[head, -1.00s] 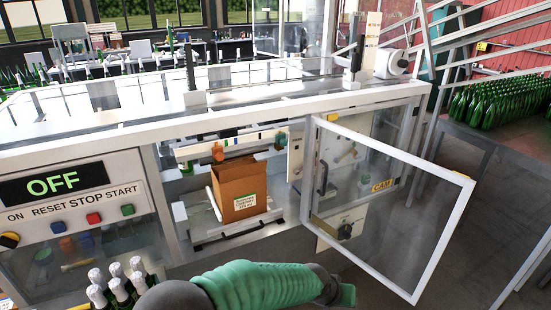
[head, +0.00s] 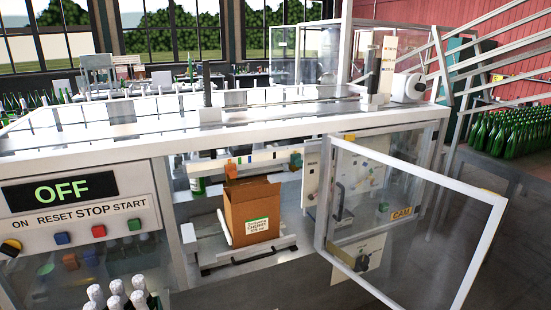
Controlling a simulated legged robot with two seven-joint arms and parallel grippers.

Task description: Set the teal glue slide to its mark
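A pale rail with small coloured marks (head: 262,157) runs across the open bay of the white machine. Behind the open clear door, a pale panel (head: 312,172) and small coloured parts (head: 365,172) show, too small to tell apart. Neither of my grippers is in view.
An open cardboard box (head: 250,212) stands in the bay below the rail. The clear door (head: 420,215) swings out toward me at the right. The display (head: 60,190) reads OFF above several buttons. Foil-topped bottles (head: 118,295) stand at the bottom left.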

